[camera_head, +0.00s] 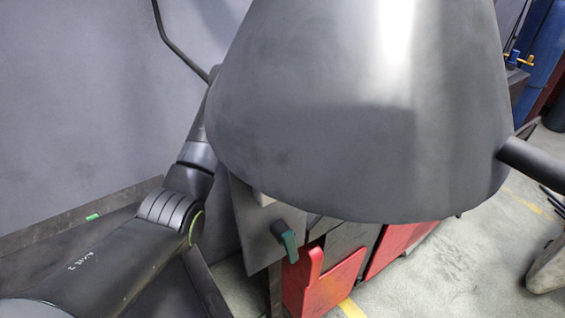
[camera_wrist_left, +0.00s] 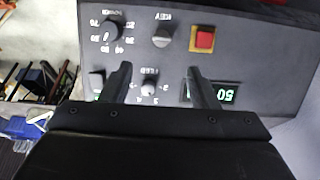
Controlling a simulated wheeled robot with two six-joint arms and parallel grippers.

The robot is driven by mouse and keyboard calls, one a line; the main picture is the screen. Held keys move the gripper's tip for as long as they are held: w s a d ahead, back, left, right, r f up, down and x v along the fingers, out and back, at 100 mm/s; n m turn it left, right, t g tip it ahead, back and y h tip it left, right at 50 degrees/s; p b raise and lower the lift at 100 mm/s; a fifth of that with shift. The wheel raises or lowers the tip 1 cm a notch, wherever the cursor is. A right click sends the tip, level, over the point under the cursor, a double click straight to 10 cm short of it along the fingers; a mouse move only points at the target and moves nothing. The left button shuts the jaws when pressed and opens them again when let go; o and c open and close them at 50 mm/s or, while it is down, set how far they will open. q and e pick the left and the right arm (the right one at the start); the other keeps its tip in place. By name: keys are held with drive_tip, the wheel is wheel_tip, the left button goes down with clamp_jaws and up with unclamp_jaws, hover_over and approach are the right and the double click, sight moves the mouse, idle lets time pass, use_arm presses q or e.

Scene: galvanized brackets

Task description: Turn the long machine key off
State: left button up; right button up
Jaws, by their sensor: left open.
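In the left wrist view a dark control panel (camera_wrist_left: 262,62) appears upside down. A round grey key switch (camera_wrist_left: 163,35) sits on it beside the label KEY. My left gripper (camera_wrist_left: 160,76) is open and empty, its two dark fingers apart over the panel. The key switch shows beyond the fingertips, between their lines and not held. Its exact turn position is hard to read. In the head view my left arm comes in from the left and passes behind a large dark hood, which hides the gripper and panel. My right gripper is not in view.
A red button on a yellow base (camera_wrist_left: 203,40), a numbered dial (camera_wrist_left: 112,31), a small knob (camera_wrist_left: 149,87) and a green display (camera_wrist_left: 225,94) are near the key switch. In the head view the dark hood (camera_head: 350,130) stands over a teal-handled switch (camera_head: 288,244) and red parts (camera_head: 325,285).

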use_arm(q)
drive_tip(key=x, duration=1.2)
drive_tip(key=shift+w+p, duration=0.1)
drive_tip(key=shift+p, duration=0.3)
drive_tip(key=shift+w+d+f, duration=0.15)
drive_tip(key=shift+f, duration=0.35)
drive_tip(key=shift+d+f, duration=0.1)
drive_tip(key=shift+f, duration=0.15)
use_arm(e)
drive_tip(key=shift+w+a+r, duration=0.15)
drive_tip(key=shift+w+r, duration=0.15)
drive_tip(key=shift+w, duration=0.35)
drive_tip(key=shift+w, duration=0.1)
use_arm(q)
drive_tip(key=c, duration=1)
drive_tip(key=shift+b, duration=0.3)
drive_tip(key=shift+f, duration=0.1)
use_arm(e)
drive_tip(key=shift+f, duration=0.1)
